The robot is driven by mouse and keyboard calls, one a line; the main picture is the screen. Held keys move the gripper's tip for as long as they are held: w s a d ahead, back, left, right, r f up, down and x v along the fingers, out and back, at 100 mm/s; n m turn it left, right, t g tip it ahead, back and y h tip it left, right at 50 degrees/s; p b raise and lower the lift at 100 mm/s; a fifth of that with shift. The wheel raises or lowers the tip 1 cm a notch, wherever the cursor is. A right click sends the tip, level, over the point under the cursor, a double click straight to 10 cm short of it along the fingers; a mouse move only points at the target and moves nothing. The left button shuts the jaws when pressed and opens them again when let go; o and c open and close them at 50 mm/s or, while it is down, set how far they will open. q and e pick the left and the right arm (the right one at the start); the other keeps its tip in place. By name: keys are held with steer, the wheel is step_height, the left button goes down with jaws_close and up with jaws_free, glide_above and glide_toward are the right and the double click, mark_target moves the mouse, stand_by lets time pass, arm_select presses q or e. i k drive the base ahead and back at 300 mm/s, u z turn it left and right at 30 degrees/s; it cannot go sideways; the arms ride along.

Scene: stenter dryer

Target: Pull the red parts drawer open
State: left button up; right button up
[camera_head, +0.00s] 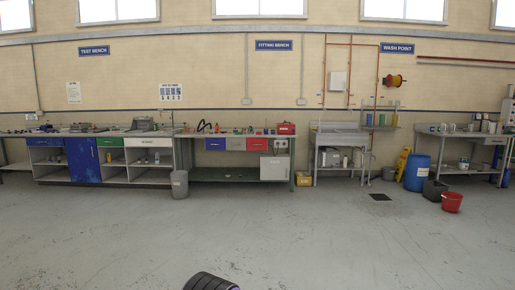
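The red drawer front (278,144) is under the top of the fitting bench, across the room near the back wall.
A blue barrel (417,172) and red bucket (452,202) stand further right. The grey floor (290,230) before the bench is clear.

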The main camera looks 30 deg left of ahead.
mark_target(257, 142)
steer(key=u, duration=0.15)
steer(key=i, duration=0.9)
steer(key=u, duration=0.7)
steer(key=i, duration=2.55)
steer(key=u, duration=0.55)
steer(key=i, duration=2.6)
steer(key=z, duration=0.45)
steer(key=i, duration=2.45)
steer(key=z, duration=0.35)
